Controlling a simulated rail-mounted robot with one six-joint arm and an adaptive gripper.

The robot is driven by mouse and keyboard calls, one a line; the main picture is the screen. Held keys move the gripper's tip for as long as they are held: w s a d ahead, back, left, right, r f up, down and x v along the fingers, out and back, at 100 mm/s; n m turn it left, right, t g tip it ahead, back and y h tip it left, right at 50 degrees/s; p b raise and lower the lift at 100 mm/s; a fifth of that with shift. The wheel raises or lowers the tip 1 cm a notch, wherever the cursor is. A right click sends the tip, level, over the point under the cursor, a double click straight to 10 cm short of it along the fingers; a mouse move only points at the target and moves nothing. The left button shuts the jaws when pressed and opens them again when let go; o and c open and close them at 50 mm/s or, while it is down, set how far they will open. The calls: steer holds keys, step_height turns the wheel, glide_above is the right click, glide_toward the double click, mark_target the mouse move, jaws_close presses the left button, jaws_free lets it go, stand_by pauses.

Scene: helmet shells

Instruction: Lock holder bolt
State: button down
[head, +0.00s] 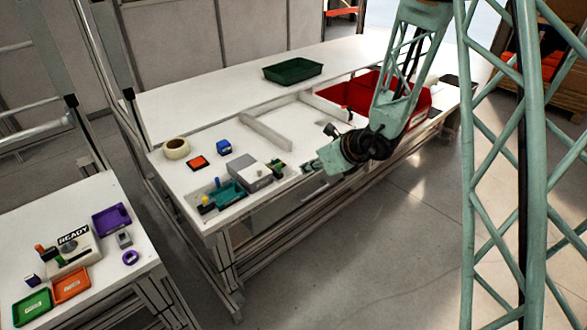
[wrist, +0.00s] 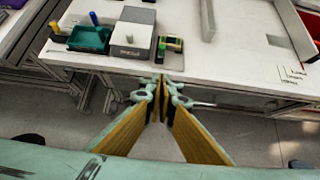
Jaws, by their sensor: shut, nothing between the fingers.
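A grey and white box fixture (head: 248,173) stands near the front edge of the white bench, and it also shows in the wrist view (wrist: 128,37). To its left is a teal tray-like part (head: 230,194) with a blue knob (wrist: 93,18) and a yellow knob (wrist: 55,27). To its right is a small green and yellow device (wrist: 173,43). I cannot tell which part is the holder bolt. My gripper (wrist: 161,80) is shut and empty at the bench's front edge, apart from the fixture and right of it in the head view (head: 308,168).
A tape roll (head: 176,148), an orange-red pad (head: 198,163) and a blue block (head: 223,147) lie behind the fixture. A red bin (head: 362,93) and a dark green tray (head: 292,71) stand farther back. A side table (head: 135,253) holds trays and a READY sign.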

mark_target(280, 166)
steer(key=shift+w+a+r+b+x, duration=0.25)
steer(key=shift+r+x, duration=0.1)
steer(key=shift+x, duration=1.8)
steer(key=shift+w+a+r+b+x, duration=0.2)
steer(key=shift+w+r+b+x, duration=0.1)
steer(key=shift+x, duration=1.8)
steer(key=shift+w+a+r+b+x, duration=0.2)
steer(key=shift+r+x, duration=0.15)
steer(key=shift+x, duration=1.8)
steer(key=shift+w+a, duration=0.1)
steer(key=shift+a, duration=0.05)
steer(key=shift+w+a+b, duration=0.5)
steer(key=shift+w+b, duration=0.05)
steer(key=shift+w, duration=0.1)
steer(key=shift+r, duration=0.1)
